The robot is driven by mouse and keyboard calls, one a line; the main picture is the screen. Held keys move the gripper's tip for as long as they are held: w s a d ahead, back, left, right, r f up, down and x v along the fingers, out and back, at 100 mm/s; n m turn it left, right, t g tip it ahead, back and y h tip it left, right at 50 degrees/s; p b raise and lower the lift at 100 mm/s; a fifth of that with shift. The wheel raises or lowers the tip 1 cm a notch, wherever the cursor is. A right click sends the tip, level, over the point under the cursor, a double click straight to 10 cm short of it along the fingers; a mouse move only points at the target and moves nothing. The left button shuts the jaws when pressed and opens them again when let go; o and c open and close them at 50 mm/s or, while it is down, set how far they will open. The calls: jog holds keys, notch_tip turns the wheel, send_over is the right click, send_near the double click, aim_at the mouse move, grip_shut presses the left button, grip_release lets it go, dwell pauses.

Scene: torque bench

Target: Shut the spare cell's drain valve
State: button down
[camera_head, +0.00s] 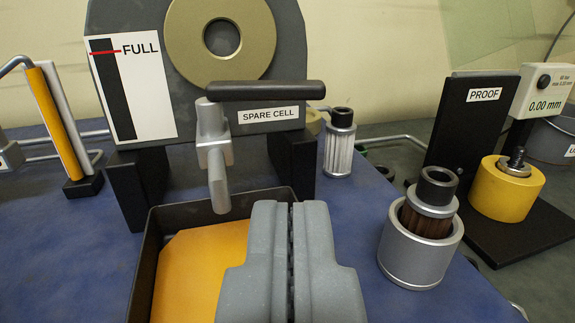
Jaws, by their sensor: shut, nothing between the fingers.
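The spare cell (286,52) is a dark grey block with a tan ring, a "SPARE CELL" label (268,114) and a gauge marked "FULL" (128,85). Its drain valve (213,130) is a silver body on the front with a spout (219,185) angled down. The valve's black lever (268,91) lies nearly level, reaching right from the stem across the cell's front. My gripper (292,205) is in the lower middle, below and a little right of the lever and apart from it in the picture. Its grey fingers are together with nothing between them.
A dark tray (148,262) with an orange-yellow inside lies under the spout, partly hidden by my gripper. A silver cup (420,256) with a ribbed plug stands at right. A silver cartridge (338,152) stands behind. A black "PROOF" stand (462,125) and yellow cylinder (506,190) stand farther right.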

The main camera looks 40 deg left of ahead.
aim_at(289, 95)
jog(key=b+x, duration=0.2)
jog(key=x, duration=1.1)
jog(key=shift+w+a, duration=0.15)
jog(key=shift+w, duration=0.05)
